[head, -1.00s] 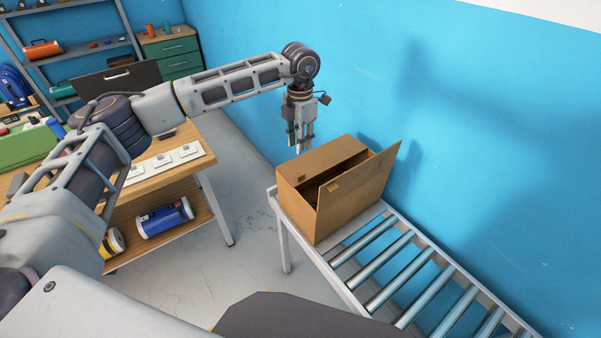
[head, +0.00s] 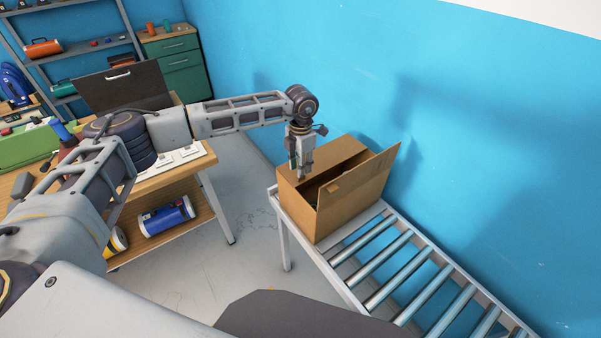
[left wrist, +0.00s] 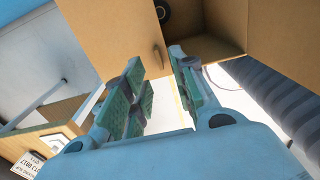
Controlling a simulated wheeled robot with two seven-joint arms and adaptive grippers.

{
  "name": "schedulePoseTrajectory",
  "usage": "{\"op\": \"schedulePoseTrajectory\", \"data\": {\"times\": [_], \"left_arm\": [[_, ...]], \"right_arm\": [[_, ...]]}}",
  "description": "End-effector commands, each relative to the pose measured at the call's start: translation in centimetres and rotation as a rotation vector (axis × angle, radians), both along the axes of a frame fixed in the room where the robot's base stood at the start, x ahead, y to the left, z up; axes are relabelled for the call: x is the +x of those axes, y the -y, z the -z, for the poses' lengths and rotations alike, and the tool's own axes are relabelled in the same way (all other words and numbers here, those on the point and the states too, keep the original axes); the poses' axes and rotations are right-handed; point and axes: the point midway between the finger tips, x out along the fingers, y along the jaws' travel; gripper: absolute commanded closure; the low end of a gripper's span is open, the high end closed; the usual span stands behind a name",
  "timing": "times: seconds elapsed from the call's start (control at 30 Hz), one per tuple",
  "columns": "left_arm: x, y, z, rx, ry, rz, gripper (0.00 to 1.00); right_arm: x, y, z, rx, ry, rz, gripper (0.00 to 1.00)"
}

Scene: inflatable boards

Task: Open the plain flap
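A cardboard box (head: 340,212) sits on the roller conveyor by the blue wall. One flap (head: 375,172) stands raised and tilted outward on its right side, with a small tab at its left end. The other flap (head: 325,158), with no mark that I can see, lies about flat over the far left part of the top. A dark gap shows between them. My left gripper (head: 301,176) points down at the box's left edge, close to the flat flap; contact is unclear. In the left wrist view its green-padded fingers (left wrist: 158,92) are apart with nothing visible between them.
The roller conveyor (head: 405,262) runs toward the lower right, its near part empty. A wooden workbench (head: 188,168) stands to the left, with a blue cylinder (head: 166,217) on its lower shelf. The blue wall (head: 480,150) is close behind the box. Open floor lies between bench and conveyor.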

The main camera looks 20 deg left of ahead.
Motion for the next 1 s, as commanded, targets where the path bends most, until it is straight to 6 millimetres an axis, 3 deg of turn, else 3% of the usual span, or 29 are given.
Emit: {"op": "schedulePoseTrajectory", "data": {"times": [0.3,0.77,1.0], "left_arm": [[0.0,0.0,3.4,0.001,-0.001,0.0,0.73],[0.0,0.0,4.3,0.001,0.001,0.0,0.73],[0.0,0.0,4.3,0.001,0.001,0.0,1.0]], "right_arm": [[-0.2,-0.2,-0.6,0.003,-0.002,0.001,1.0],[-0.2,-0.2,-0.7,0.002,-0.002,0.001,1.0],[-0.2,-0.2,-0.7,0.001,-0.003,0.001,1.0]]}}
